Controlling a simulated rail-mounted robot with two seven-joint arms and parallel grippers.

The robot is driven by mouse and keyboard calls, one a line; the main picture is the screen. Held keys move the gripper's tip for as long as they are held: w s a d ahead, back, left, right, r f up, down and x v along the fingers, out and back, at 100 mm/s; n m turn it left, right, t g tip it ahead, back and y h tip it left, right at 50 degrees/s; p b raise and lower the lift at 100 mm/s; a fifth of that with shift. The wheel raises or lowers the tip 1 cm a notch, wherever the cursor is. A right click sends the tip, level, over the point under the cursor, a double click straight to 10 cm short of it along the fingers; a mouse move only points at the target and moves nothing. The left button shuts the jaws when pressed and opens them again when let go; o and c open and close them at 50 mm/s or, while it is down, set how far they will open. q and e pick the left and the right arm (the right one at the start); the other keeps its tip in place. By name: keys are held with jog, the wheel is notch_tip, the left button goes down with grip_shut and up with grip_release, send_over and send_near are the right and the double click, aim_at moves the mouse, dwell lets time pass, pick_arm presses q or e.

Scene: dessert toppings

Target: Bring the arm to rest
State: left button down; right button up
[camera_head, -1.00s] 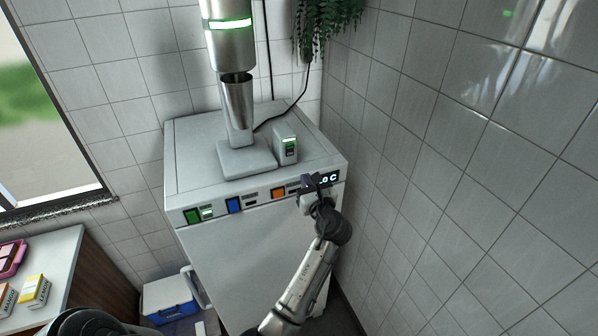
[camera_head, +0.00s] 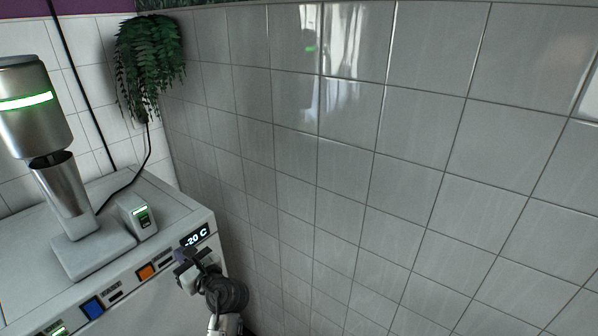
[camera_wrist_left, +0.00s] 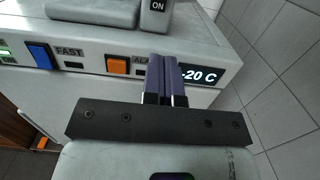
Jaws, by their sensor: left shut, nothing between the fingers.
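My left gripper (camera_head: 188,262) is at the front panel of the white freezer (camera_head: 110,262), close to its upper right corner. In the left wrist view the gripper (camera_wrist_left: 165,78) has its two purple fingers side by side, shut with nothing between them. They are between the orange button (camera_wrist_left: 117,66) and the display reading -20 C (camera_wrist_left: 197,77), partly covering the display's left edge. I cannot tell whether the fingertips touch the panel. My right gripper is not in view.
A metal mixer-like machine (camera_head: 35,108) with a metal cup (camera_head: 64,190) stands on the freezer, beside a small box with a lit green screen (camera_head: 139,218). A blue button (camera_head: 93,308) is further left. A tiled wall (camera_head: 400,190) closes off the right. A plant (camera_head: 149,62) hangs in the corner.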

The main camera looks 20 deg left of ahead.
pick_arm(q)
jog(key=s+d+f+n+t+h+p, duration=0.1)
jog(key=d+n+t+h, duration=0.2)
jog(key=d+n+h, duration=0.65)
jog(key=s+d+f+n+t+h+p, duration=0.1)
jog(key=d+f+n+t+h, duration=0.15)
jog(key=d+n+h, duration=0.7)
jog(key=s+d+f+p, duration=0.35)
jog(key=s+d, duration=0.25)
jog(key=s, duration=0.6)
jog(key=s+f+g+p, duration=0.2)
jog(key=s+f+g, duration=0.3)
jog(key=s, duration=1)
notch_tip(320, 180, down, 3)
jog(key=shift+d+f+m, duration=0.1)
jog(key=shift+d+m, duration=0.3)
